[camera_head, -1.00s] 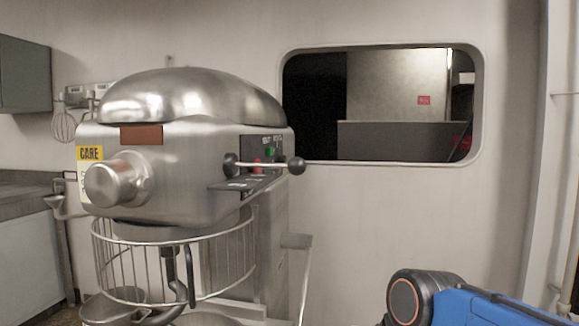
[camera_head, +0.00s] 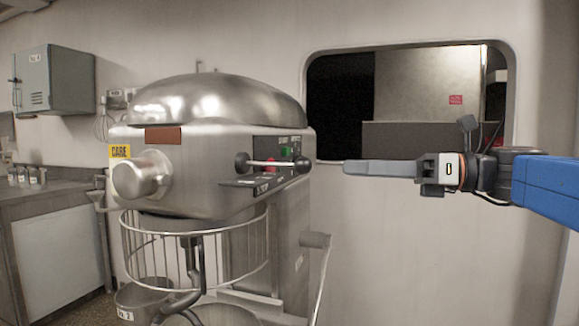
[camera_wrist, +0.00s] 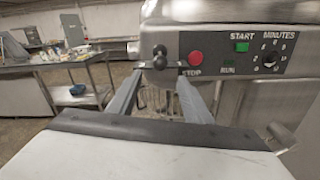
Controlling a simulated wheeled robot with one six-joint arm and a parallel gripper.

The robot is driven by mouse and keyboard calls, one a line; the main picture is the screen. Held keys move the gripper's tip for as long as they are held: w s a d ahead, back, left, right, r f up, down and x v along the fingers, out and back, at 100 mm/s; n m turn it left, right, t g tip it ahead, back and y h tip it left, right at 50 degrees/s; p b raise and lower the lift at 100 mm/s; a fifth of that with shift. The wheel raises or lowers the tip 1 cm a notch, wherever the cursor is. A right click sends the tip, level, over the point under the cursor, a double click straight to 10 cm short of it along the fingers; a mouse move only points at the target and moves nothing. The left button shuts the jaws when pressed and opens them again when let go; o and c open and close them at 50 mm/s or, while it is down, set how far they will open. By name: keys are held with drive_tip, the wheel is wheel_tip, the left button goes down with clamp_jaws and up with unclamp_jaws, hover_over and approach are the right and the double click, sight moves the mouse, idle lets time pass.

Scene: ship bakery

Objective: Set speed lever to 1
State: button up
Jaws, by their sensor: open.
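The steel mixer (camera_head: 205,190) stands left of centre in the head view. A metal rod lever with black ball knobs sticks out by its control panel; the near knob (camera_head: 242,163) and the far knob (camera_head: 305,165) both show. My gripper (camera_head: 347,167) is to the right of the far knob, pointing left at it, with a gap between them. In the wrist view, my gripper (camera_wrist: 160,80) is open, with a finger on either side below the lever's black knobs (camera_wrist: 160,55). Nothing is held. I cannot read the lever's speed setting.
The wrist view shows a red stop button (camera_wrist: 196,58), a green start button (camera_wrist: 241,47) and a minutes dial (camera_wrist: 269,59) right of the lever. A wire bowl guard (camera_head: 195,250) is below the mixer head. A counter (camera_head: 50,190) stands at the left.

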sight(276, 164)
drive_tip(key=shift+x, duration=8.65)
drive_tip(key=shift+c, duration=0.6)
drive_tip(key=shift+w, duration=0.1)
clamp_jaws()
